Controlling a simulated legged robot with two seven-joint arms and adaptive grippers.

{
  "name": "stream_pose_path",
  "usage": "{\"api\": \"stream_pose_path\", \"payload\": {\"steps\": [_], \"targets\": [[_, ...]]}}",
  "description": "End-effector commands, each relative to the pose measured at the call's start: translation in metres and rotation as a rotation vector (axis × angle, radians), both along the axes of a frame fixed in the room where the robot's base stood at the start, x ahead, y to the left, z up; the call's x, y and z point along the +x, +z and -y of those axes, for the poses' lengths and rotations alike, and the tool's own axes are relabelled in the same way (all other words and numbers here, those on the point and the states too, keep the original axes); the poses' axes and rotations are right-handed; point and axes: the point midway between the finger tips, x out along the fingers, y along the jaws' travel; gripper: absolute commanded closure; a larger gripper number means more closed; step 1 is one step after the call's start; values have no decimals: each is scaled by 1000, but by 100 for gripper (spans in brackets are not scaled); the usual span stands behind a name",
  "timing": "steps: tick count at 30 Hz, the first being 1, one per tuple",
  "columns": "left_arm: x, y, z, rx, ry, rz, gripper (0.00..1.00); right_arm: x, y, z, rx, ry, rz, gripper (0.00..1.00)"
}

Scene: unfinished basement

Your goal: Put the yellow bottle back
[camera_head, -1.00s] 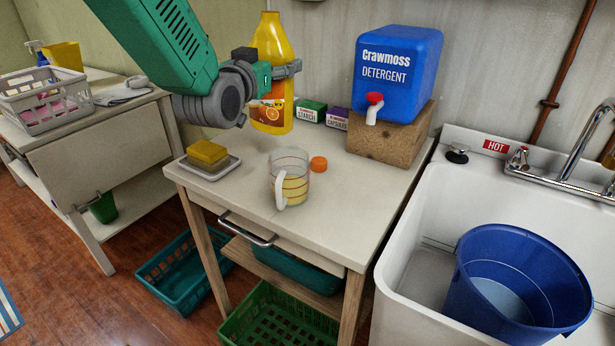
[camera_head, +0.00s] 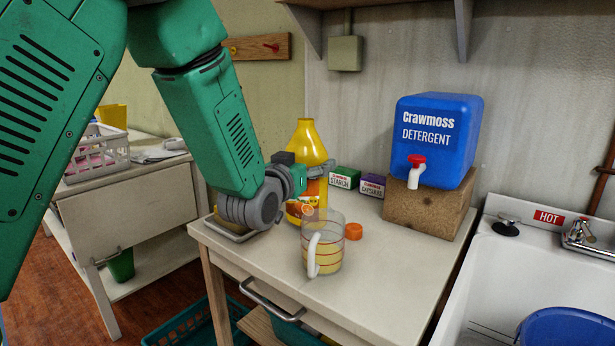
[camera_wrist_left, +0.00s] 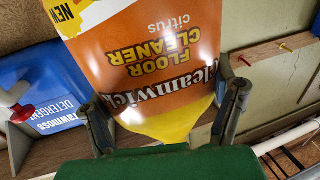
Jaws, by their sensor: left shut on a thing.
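The yellow bottle (camera_head: 306,145), a floor cleaner with an orange label, stands upright and uncapped at the back left of the white table (camera_head: 395,262). My left gripper (camera_head: 318,172) is shut around its middle. In the left wrist view the bottle's label (camera_wrist_left: 150,50) fills the middle between my left gripper's fingers (camera_wrist_left: 168,108). The bottle's base is partly hidden behind a clear measuring jug (camera_head: 334,258) of yellow liquid, so I cannot tell if it touches the table. An orange cap (camera_head: 353,231) lies right of the jug. My right gripper is out of view.
A blue detergent container (camera_head: 438,138) sits on a wooden block (camera_head: 430,206) at the right. A starch box (camera_head: 345,178) and a capsules box (camera_head: 373,185) stand by the wall. A soap dish (camera_head: 238,236) is largely hidden behind my left arm. A sink (camera_head: 510,255) adjoins on the right.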

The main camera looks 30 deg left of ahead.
Motion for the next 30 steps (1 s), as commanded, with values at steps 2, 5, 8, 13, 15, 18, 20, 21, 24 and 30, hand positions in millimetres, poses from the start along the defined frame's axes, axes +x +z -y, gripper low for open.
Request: {"api": "stream_pose_path", "payload": {"steps": [2,5,8,13,15,18,20,21,24,30], "targets": [[1,-14,1,1,-1,1,72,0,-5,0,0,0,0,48],[1,-18,3,2,-2,3,72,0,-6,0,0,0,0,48],[0,-17,3,2,-2,3,72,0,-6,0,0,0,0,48],[0,-19,1,0,-1,3,72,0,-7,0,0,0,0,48],[0,-23,1,0,-1,-1,16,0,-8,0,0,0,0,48],[0,-22,1,0,-1,-1,0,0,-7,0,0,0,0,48],[0,-22,1,0,-1,-1,0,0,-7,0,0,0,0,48],[0,-22,1,0,-1,-1,0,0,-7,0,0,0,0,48],[0,-21,1,0,-1,-1,0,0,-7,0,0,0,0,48],[-12,-19,3,1,-1,-2,0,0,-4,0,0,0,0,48]]}}
